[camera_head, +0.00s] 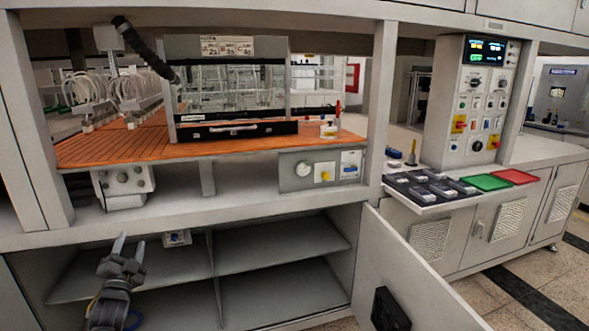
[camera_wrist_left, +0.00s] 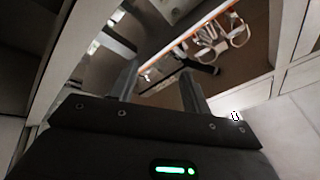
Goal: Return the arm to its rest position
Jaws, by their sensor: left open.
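My left gripper (camera_head: 129,247) is at the lower left of the head view, with its two fingers pointing up and spread apart. Nothing shows between them. It is in front of the open lower cabinet (camera_head: 282,252), below the grey ledge of the bench. In the left wrist view the fingers of the left gripper (camera_wrist_left: 160,85) also stand apart and empty. My right gripper is in neither view.
An open cabinet door (camera_head: 415,275) with a black latch swings out at the lower right. A small white-and-blue item (camera_head: 176,238) sits near the gripper. Above are an orange slatted table (camera_head: 100,148) and a clear box (camera_head: 228,80). A tray (camera_head: 425,192) juts out at right.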

